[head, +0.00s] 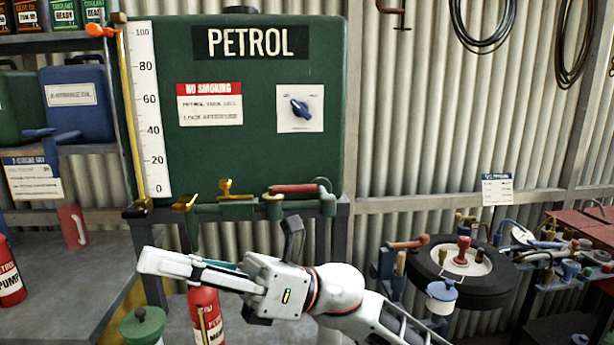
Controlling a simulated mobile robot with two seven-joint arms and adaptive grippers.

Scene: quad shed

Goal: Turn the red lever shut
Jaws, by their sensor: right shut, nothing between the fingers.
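A red lever (295,188) lies roughly level on the green pipework under the green petrol tank (265,160). My right gripper (148,263) is below and to the left of it, its fingers pointing left. The fingers are shut with nothing between them, and they are apart from the lever. My right wrist is just below the pipework. My left gripper is not in view.
Brass levers (228,190) sit on the same pipework. Another red-handled lever (408,243) is beside a tyre (492,287) at right. A workbench (75,285) is at left.

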